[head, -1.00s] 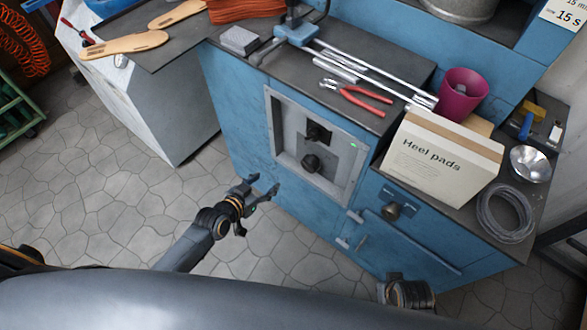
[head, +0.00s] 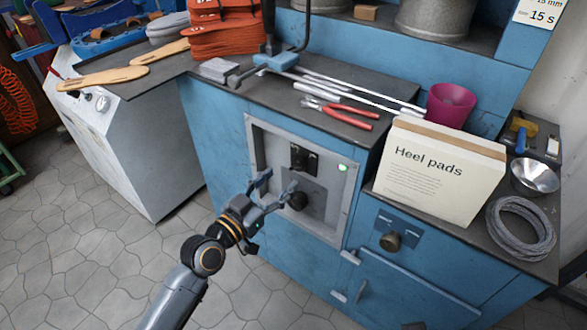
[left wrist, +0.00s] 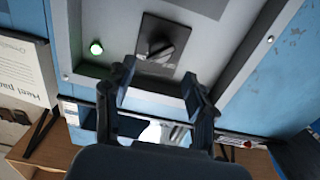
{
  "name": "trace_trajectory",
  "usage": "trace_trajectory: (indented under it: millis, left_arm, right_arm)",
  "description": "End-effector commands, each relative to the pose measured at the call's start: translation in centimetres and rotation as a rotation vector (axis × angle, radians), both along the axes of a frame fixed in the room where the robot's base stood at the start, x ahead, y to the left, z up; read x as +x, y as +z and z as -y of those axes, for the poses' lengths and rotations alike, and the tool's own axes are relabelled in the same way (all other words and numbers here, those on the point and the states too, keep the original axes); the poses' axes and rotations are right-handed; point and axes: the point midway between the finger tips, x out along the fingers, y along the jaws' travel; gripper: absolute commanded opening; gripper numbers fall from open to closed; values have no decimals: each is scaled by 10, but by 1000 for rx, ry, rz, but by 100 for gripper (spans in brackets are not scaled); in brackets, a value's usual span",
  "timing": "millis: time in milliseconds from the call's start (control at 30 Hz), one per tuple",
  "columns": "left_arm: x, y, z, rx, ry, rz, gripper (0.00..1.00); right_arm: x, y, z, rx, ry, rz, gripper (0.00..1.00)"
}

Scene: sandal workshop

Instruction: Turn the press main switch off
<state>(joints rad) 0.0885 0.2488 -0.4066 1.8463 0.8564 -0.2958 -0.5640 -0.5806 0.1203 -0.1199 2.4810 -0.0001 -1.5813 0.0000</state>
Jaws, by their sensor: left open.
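The press control panel (head: 250,150) is a grey recessed plate in the blue cabinet front. It carries a black rotary switch (head: 303,158) on a square black plate, a lit green lamp (head: 343,167) to its right and a round black knob (head: 297,200) below. My left gripper (head: 277,184) is open and empty in front of the panel. In the left wrist view the switch (left wrist: 162,46) lies ahead of the open fingers, apart from them, its handle slanted. The lamp glows there too (left wrist: 96,47). I cannot read any marks on the switch.
A Heel pads box (head: 440,175), red pliers (head: 340,113), metal rods and a magenta cup (head: 450,105) are on the cabinet top. A drawer knob (head: 391,241) sticks out to the lower right. The stone floor (head: 80,240) at left is clear.

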Motion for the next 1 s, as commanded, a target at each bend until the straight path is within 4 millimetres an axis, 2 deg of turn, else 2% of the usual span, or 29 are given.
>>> trace_trajectory:
  millis: [100, 300, 500, 767, 1000]
  left_arm:
    - [21, 0, 15, -3, 0, 0, 56]
    - [45, -1, 32, -1, 1, -1, 56]
    - [54, -1, 39, 1, 0, -1, 56]
    - [54, -1, 39, 1, 0, -2, 56]
    - [54, -1, 39, 1, 0, -1, 7]
  right_arm:
    - [0, -4, 0, 0, 0, 0, 0]
    - [0, -8, 0, 0, 0, 0, 0]
    - [0, -9, 0, 0, 0, 0, 0]
    - [0, -9, 0, 0, 0, 0, 0]
    - [0, -9, 0, 0, 1, 0, 0]
